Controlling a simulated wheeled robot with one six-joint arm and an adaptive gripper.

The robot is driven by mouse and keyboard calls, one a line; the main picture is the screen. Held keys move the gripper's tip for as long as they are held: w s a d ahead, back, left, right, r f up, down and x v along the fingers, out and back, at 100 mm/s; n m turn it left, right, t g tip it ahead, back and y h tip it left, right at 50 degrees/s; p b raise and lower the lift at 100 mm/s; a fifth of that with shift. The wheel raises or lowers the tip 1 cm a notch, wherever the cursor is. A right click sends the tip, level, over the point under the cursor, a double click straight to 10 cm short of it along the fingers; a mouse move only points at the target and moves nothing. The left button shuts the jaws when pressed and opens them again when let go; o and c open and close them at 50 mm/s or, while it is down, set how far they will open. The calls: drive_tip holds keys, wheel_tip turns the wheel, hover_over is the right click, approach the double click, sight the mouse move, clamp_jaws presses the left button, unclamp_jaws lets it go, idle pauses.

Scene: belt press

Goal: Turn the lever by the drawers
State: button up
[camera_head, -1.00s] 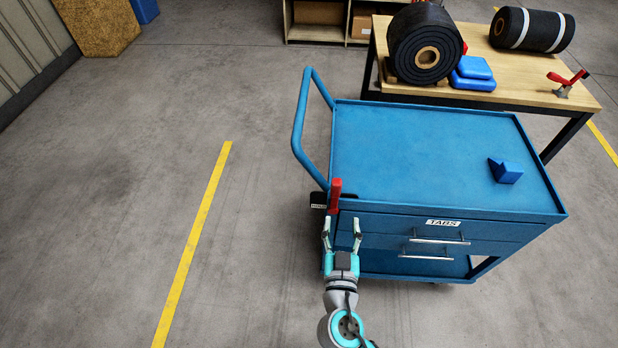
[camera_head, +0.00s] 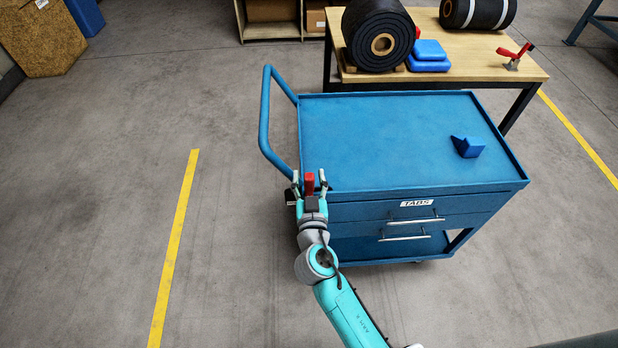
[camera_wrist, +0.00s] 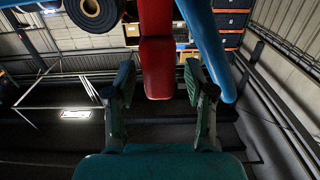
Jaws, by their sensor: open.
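The red lever (camera_head: 309,184) stands upright at the front left corner of the blue cart (camera_head: 400,140), left of the drawers labelled TABS (camera_head: 417,203). My gripper (camera_head: 309,180) is open, its two fingers at either side of the lever in the head view. In the wrist view the red lever (camera_wrist: 158,60) comes down from the top, its end between and a little beyond the open fingers (camera_wrist: 160,85). I cannot tell whether either finger touches it. The lever's base is mostly hidden behind my gripper.
The cart's blue push handle (camera_head: 265,120) rises close to the left of the lever. A blue block (camera_head: 467,147) lies on the cart top. Behind stands a wooden table (camera_head: 480,60) with black rolls (camera_head: 379,36), blue pads (camera_head: 428,57) and a red clamp (camera_head: 515,55). The floor at left is clear.

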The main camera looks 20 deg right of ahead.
drive_tip(key=shift+w, duration=0.1)
clamp_jaws()
drive_tip(key=shift+w+a+f+n, duration=0.1)
drive_tip(key=shift+w+a+n, duration=0.15)
drive_tip(key=shift+a+n, duration=0.55)
unclamp_jaws()
drive_tip(key=v, duration=1.2)
